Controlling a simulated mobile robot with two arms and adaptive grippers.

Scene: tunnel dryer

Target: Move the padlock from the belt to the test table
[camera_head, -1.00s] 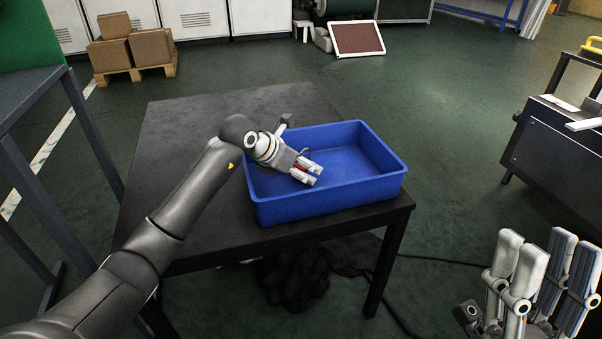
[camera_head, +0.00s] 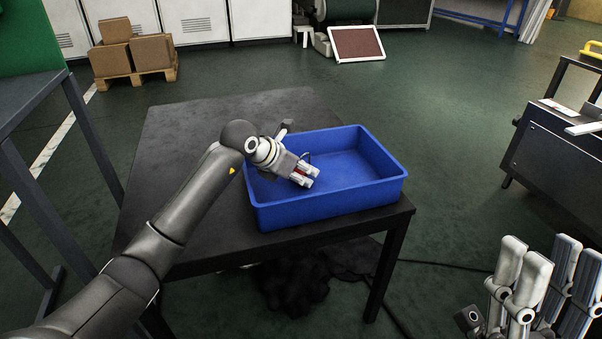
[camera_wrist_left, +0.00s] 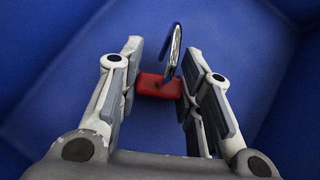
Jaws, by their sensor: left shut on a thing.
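The padlock has a red body (camera_wrist_left: 158,86) and a silver and blue shackle pointing up in the left wrist view. My left gripper (camera_head: 309,177) is shut on the red body, which lies between its two fingers. In the head view only a little of the padlock shows between the fingers. The gripper and padlock are at the blue bin (camera_head: 290,214), over its left part. I cannot tell whether the padlock touches the bin floor. The bin stands on a dark table (camera_head: 215,115). My right gripper (camera_head: 547,262) is open and empty at the lower right.
A dark grey table (camera_head: 30,95) stands at the left edge. A dark bench or machine (camera_head: 555,165) stands at the right. Cardboard boxes (camera_head: 152,52) sit on a pallet behind. The dark table is bare left of the bin, and green floor lies to the right.

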